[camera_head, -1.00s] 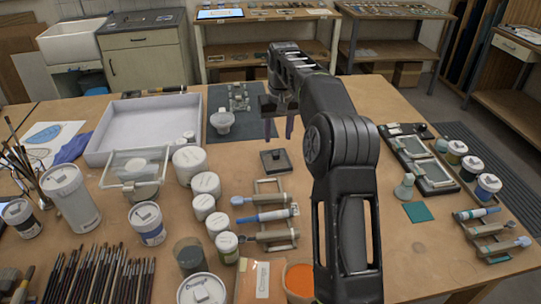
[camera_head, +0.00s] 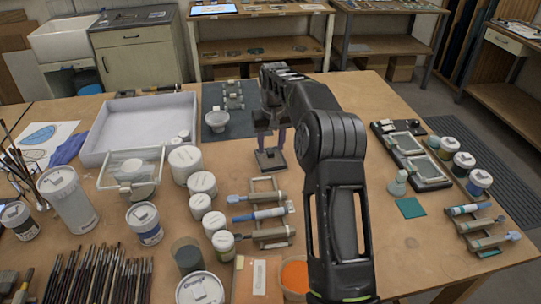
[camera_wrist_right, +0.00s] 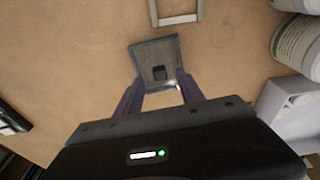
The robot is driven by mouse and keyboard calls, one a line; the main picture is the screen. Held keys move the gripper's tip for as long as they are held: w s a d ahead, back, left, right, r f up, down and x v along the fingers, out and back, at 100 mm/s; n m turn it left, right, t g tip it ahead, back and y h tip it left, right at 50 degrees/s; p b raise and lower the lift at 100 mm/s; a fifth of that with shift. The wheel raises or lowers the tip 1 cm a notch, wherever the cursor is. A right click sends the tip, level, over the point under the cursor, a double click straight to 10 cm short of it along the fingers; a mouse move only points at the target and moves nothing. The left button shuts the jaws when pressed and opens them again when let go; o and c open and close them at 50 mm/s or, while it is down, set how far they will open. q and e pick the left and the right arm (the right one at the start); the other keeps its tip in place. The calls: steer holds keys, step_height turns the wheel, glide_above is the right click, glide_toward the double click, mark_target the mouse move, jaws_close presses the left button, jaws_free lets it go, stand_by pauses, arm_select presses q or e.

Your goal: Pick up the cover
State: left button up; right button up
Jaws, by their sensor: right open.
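The cover appears to be the small dark square plate (camera_head: 272,166) with a black knob, lying flat on the wooden table in the head view. It also shows in the right wrist view, with its grey plate (camera_wrist_right: 143,52) and black knob in the middle. My right gripper (camera_head: 270,145) is open just above the plate. In the right wrist view the purple fingers of my right gripper (camera_wrist_right: 160,88) stand apart at the plate's near edge, with nothing between their tips but the plate below. Whether they touch it I cannot tell. My left gripper is not in view.
White jars (camera_head: 186,160) stand to the left of the cover. A wooden rack (camera_head: 264,185) with tools lies just in front of it. A grey mat (camera_head: 212,128) with a small bowl (camera_head: 216,117) is behind left.

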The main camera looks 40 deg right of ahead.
mark_target(271, 157)
steer(key=shift+w+d+f, duration=0.1)
steer(key=shift+w+f, duration=0.1)
steer(key=shift+f, duration=0.95)
steer(key=shift+c, duration=0.4)
jaws_close()
